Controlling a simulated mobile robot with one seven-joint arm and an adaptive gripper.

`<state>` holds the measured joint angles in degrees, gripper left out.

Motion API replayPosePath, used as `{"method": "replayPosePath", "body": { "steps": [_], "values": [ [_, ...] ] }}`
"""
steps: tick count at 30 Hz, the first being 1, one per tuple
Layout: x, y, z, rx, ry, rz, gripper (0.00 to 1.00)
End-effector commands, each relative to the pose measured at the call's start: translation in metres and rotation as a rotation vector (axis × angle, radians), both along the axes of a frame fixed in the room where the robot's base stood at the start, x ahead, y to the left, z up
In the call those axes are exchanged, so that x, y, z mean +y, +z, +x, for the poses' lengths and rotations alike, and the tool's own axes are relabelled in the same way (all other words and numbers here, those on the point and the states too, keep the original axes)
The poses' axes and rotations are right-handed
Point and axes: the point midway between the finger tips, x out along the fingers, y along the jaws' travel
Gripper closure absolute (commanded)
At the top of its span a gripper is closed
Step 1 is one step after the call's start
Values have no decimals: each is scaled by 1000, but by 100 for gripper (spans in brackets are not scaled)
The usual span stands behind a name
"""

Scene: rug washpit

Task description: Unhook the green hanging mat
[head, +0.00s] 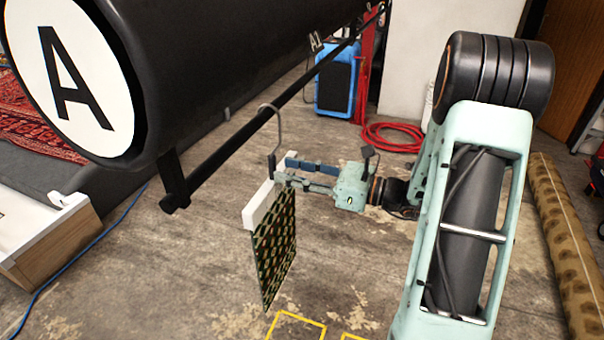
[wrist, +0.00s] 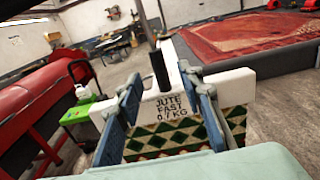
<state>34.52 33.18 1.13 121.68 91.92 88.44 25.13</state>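In the wrist view the bar (wrist: 228,84) carries the label "JUTE FAST 0.7KG". The hook's dark stem (wrist: 160,70) rises from its middle. My gripper (head: 283,168) is at the top bar, with its fingers apart on either side of the stem. Whether either finger touches the bar cannot be told.
The black roller (head: 215,50) overhangs the rail at upper left. A patterned rolled rug (head: 562,245) lies at the right. A red hose (head: 390,137) and a blue case (head: 335,85) are at the back. Yellow floor markings (head: 297,322) lie below the mat, on open concrete.

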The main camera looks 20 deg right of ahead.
Motion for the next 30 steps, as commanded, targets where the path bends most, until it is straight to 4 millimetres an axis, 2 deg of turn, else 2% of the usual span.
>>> {"method": "replayPosePath", "body": {
  "steps": [15, 30],
  "values": [
    [32, 0, 24, -1, 1, -1, 65],
    [40, 0, 29, 0, 0, 0, 65]
  ]
}}
